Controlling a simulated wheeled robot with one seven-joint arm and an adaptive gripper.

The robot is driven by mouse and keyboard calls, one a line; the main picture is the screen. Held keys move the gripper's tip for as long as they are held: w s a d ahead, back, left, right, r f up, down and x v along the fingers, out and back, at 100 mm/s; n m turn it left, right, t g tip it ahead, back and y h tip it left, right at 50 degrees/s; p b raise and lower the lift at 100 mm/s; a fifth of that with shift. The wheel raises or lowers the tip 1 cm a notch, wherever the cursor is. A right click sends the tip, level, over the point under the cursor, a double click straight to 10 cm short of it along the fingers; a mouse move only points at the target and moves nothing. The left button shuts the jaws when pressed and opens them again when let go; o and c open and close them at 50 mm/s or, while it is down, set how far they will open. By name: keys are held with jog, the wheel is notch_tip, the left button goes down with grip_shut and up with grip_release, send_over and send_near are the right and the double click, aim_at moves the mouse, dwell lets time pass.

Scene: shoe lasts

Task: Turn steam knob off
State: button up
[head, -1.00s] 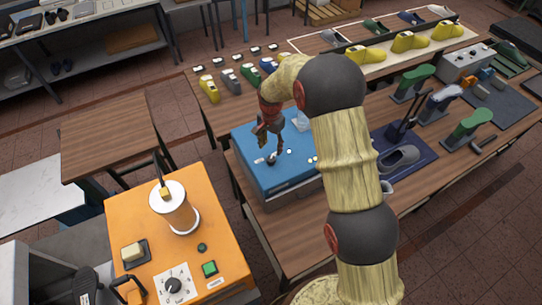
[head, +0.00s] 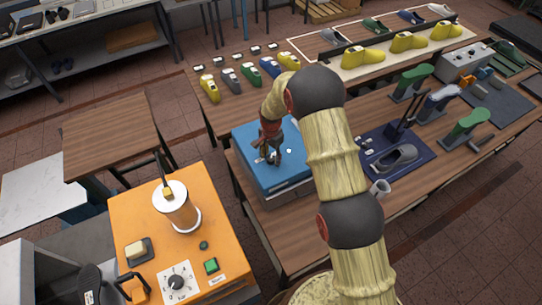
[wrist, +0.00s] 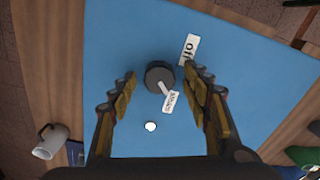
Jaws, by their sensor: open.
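The dark round steam knob (wrist: 158,74) sits on top of the blue box (wrist: 225,110). Its pale pointer (wrist: 165,88) is turned toward the label reading "steam" (wrist: 171,102); the "off" label (wrist: 190,48) lies up and to the right of it in the wrist view. My gripper (wrist: 160,80) is open, with one finger on each side of the knob and gaps to both. In the head view my gripper (head: 270,155) is over the top of the blue box (head: 262,182) and hides much of the knob.
A small white round spot (wrist: 151,126) is near the knob. An orange machine (head: 140,218) with its own dial (head: 178,282) stands at the left. A grey cup (head: 379,188) and a navy mat (head: 420,165) with a grey shoe shape are right of the box.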

jog(key=c, duration=0.3)
jog(key=c, duration=0.7)
jog(key=shift+c, duration=0.6)
